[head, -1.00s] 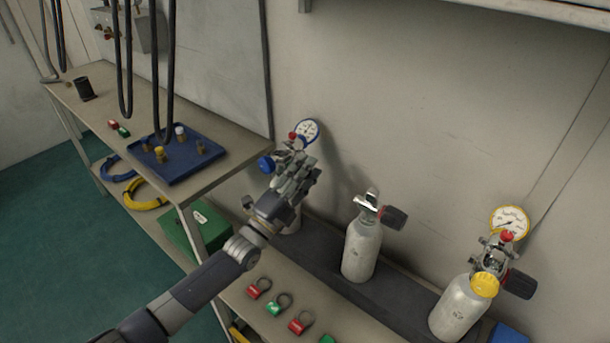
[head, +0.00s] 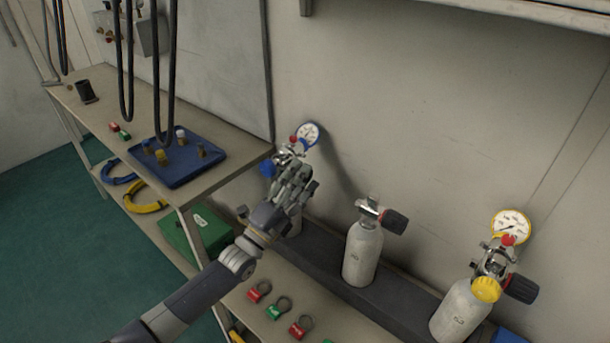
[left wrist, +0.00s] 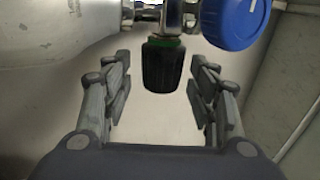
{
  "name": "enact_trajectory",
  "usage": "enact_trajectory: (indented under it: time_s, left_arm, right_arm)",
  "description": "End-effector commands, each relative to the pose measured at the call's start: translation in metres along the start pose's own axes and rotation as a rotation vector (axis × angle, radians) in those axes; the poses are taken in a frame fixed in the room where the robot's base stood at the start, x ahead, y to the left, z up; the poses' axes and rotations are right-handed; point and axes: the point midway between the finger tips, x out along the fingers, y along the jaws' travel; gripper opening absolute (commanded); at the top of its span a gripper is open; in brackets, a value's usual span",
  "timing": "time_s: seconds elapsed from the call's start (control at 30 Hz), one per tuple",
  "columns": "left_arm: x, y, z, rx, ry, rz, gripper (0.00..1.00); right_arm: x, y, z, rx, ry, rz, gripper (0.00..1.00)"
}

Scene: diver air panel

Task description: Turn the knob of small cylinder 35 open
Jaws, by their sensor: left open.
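The left small cylinder (head: 294,225) stands against the wall, mostly hidden behind my left gripper (head: 299,178). Its number cannot be read. A blue regulator knob (head: 267,168) and a white-faced gauge (head: 308,133) sit on top. In the left wrist view, a black knob with a green ring (left wrist: 162,66) shows between the fingers of my open left gripper (left wrist: 158,66), with gaps on both sides. The blue knob (left wrist: 233,20) is just above right. A middle cylinder (head: 361,254) and a right cylinder (head: 458,312) have black side knobs. My right gripper is out of view.
A bench with a blue tray (head: 185,172) of small fittings is at left, and black hoses (head: 124,60) hang over it. Red and green tags (head: 278,307) lie on the low shelf in front of the cylinders. A green box (head: 197,233) sits below the bench.

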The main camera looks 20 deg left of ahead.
Motion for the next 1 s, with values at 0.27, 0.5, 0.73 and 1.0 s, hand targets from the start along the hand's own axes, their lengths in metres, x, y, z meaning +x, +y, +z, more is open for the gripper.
enact_trajectory:
  time_s: [0.27,0.5,0.73,1.0]
  left_arm:
    - [-0.056,0.002,0.000,0.000,-0.001,0.006,0.53]
    - [-0.092,0.001,0.000,0.001,0.000,0.004,0.53]
    - [-0.104,0.000,0.000,0.001,0.000,0.002,0.53]
    - [-0.104,0.000,0.000,0.001,0.000,0.002,0.54]
  right_arm:
    - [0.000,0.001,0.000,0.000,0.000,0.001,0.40]
    - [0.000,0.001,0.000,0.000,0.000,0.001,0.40]
    - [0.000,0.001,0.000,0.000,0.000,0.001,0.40]
    - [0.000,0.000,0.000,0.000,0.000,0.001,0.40]
